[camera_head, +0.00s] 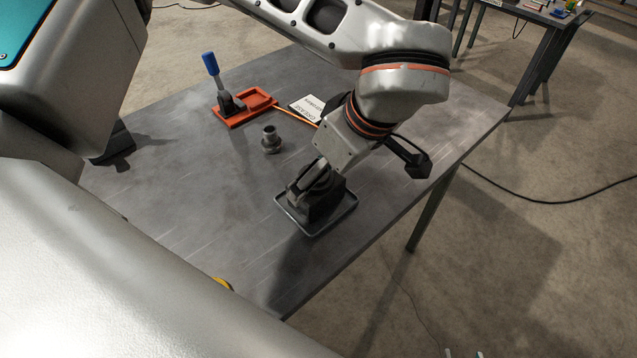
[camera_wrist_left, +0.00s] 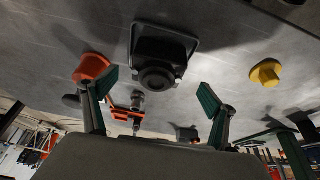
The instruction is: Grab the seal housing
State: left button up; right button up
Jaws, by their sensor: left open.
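The seal housing, a dark block on a square rimmed base (camera_head: 318,222), sits on the grey table under my left gripper. In the left wrist view the seal housing (camera_wrist_left: 165,45) shows its square flange and a round boss with a hole facing the camera. My left gripper (camera_head: 312,182) comes down over it from the upper right. It also shows in the left wrist view (camera_wrist_left: 157,85), where its green-padded fingers are spread, one at each side of the boss. I cannot tell whether they touch it. My right gripper is not in view.
A grey round fitting (camera_head: 270,140) stands behind the housing. Further back lie an orange fixture (camera_head: 262,99) with a blue-handled lever (camera_head: 210,64) and a white label card (camera_head: 306,108). A yellow part (camera_head: 222,284) is near the front edge. The table's right side is clear.

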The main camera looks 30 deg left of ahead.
pick_arm(q)
jog(key=x, duration=0.6)
jog(key=shift+w+a+f, duration=0.2)
jog(key=shift+a+f, duration=0.05)
jog(key=c, duration=2)
jog(key=shift+w+r, duration=0.1)
jog(key=shift+c, duration=0.8)
jog(key=shift+r, duration=0.1)
